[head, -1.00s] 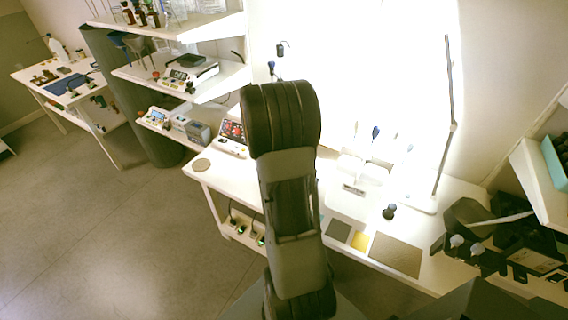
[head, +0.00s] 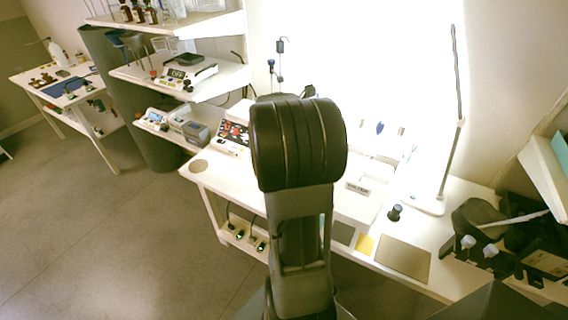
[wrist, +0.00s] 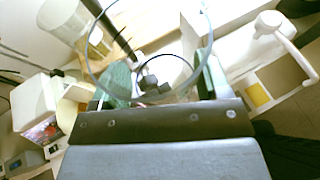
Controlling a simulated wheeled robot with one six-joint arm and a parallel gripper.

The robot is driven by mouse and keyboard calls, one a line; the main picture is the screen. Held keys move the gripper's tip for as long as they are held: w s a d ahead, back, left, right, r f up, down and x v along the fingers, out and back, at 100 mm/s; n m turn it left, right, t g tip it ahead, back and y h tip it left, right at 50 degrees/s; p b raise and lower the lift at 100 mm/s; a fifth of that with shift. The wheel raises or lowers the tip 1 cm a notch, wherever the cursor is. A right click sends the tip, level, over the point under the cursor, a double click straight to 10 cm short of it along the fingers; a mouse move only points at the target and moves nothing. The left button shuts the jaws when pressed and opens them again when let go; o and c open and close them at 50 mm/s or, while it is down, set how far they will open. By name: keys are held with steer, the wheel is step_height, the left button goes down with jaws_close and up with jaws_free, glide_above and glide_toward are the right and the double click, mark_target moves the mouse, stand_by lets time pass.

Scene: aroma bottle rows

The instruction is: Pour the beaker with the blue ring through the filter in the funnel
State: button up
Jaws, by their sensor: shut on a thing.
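In the wrist view my gripper (wrist: 165,82) has a finger on each side of a clear glass vessel and is shut on it. Its round rim and a thin dark blue arc show, so I take it as the beaker with the blue ring (wrist: 144,101). Its contents cannot be made out. A dark clamp knob (wrist: 149,82) shows through or behind the glass. A pale cup-like vessel (wrist: 64,20) is at the upper left; I cannot tell whether it is the funnel. In the head view my arm hides the gripper and beaker.
In the head view the white bench (head: 215,182) carries a device with a dark panel (head: 234,134), a brown mat (head: 403,258), a yellow pad (head: 366,244) and a dark-topped small item (head: 395,212). A thin stand (head: 280,62) rises behind. A lamp (head: 459,75) stands right.

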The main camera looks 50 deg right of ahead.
steer(key=shift+r, duration=0.1)
steer(key=s+r+p, duration=0.3)
steer(key=s+r, duration=0.1)
steer(key=s, duration=0.1)
steer(key=shift+r, duration=0.4)
stand_by(7.0)
